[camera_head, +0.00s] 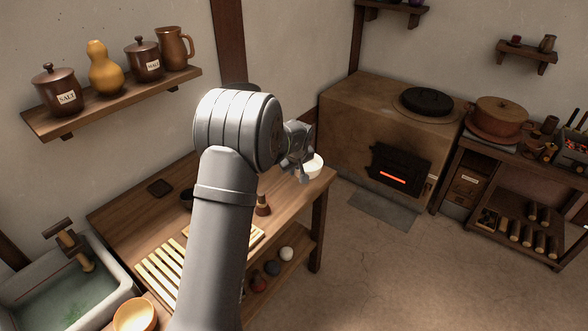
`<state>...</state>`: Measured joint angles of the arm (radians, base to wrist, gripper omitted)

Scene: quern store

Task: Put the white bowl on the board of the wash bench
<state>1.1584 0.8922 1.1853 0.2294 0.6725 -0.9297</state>
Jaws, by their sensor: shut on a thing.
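The white bowl (315,168) shows at the right end of the wooden wash bench (167,208), partly hidden behind my gripper. My gripper (304,176) is shut on the bowl's near left side. I cannot tell whether the bowl touches the bench top or is just above it. A pale slatted board (160,273) lies on the bench near the sink, partly hidden by my arm.
A sink (75,290) with water and a tap (75,245) is at left. An orange-brown bowl (135,316) is at the front. A small brown brush-like thing (263,206) stands on the bench. A stove (385,130) glows behind, with open floor at right.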

